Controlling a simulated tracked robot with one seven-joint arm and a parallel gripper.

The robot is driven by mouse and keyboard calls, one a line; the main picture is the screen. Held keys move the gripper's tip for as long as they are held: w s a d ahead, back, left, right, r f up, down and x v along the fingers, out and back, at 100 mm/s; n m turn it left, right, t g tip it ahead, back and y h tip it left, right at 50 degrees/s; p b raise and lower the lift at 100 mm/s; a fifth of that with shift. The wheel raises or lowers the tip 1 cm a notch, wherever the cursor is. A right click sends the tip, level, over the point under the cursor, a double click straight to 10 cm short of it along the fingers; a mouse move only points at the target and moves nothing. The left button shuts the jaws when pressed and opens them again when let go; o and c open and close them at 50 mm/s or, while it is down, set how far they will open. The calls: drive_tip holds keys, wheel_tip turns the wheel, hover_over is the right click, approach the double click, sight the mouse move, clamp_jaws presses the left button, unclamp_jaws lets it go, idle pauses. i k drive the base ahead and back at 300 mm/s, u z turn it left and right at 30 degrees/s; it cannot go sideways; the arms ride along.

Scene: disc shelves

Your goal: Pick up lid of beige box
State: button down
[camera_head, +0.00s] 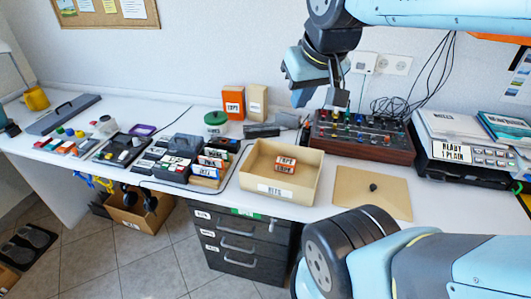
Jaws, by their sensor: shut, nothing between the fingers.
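The beige box (303,190) stands open on the white table, with a white label on its front wall and two orange tape boxes (285,164) inside. Its lid (350,203) is a flat beige panel with a small black knob (373,187). The lid lies on the table to the right of the box, close to the front edge. My gripper (338,98) is shut and empty. In the picture it is above and left of the lid, near the back of the table, apart from the lid and the box.
A mixer with colored knobs (360,152) stands behind the lid, with black cables (400,108) beyond it. A black and white device (465,155) is at the right. Disc cases (180,172) crowd the table left of the box. Dark drawers (240,245) stand below. My arm covers the lower right.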

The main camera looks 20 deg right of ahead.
sight(353, 188)
drive_tip(key=z, duration=0.4)
drive_tip(key=k, duration=0.45)
drive_tip(key=z, duration=0.2)
